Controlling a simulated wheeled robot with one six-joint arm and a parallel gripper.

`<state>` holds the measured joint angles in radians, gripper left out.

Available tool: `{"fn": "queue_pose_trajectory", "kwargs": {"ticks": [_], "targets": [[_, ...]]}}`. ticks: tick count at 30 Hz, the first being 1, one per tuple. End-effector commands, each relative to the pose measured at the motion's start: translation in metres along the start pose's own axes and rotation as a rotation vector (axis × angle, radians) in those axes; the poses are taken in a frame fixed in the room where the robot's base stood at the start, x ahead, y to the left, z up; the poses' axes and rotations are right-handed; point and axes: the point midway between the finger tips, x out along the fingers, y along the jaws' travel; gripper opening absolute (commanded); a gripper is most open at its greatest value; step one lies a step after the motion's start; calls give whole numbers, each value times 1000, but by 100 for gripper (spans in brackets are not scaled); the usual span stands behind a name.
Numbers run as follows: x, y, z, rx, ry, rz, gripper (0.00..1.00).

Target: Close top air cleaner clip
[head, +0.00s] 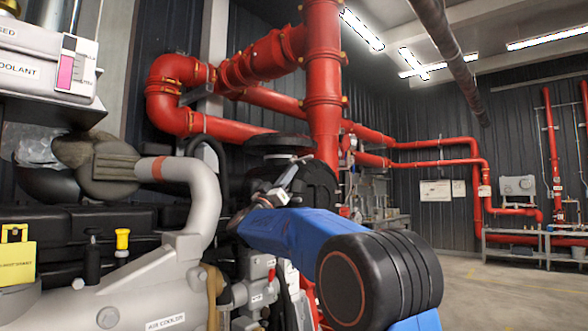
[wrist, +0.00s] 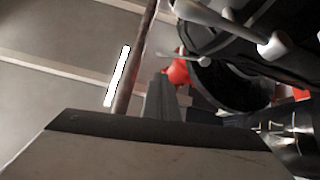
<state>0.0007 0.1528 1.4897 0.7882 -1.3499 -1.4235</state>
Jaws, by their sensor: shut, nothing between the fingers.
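The air cleaner appears as a black round housing (head: 318,185) behind my gripper in the head view. It also fills the upper right of the wrist view (wrist: 225,82). Pale grey lever-like parts with rounded ends (wrist: 222,25) lie across it; one may be the top clip, but whether it is open I cannot tell. My gripper (head: 290,172) is in front of the housing at the end of my blue arm. In the wrist view its dark finger (wrist: 162,92) points up, shut and empty, left of the housing. Contact with a clip cannot be made out.
A grey pipe (head: 203,195) curves up left of my arm beside the engine (head: 150,275). A thick red pipe (head: 323,90) rises behind the air cleaner. A black hose (head: 214,150) is close by on the left. Open floor (head: 490,305) lies to the right.

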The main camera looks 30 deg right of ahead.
Motion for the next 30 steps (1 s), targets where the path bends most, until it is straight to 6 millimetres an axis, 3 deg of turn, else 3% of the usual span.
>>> {"fn": "queue_pose_trajectory", "kwargs": {"ticks": [9, 15, 30], "targets": [[52, 0, 0, 3, 1, 1, 0], [76, 0, 0, 3, 1, -1, 0], [87, 0, 0, 2, 1, -3, 0]]}}
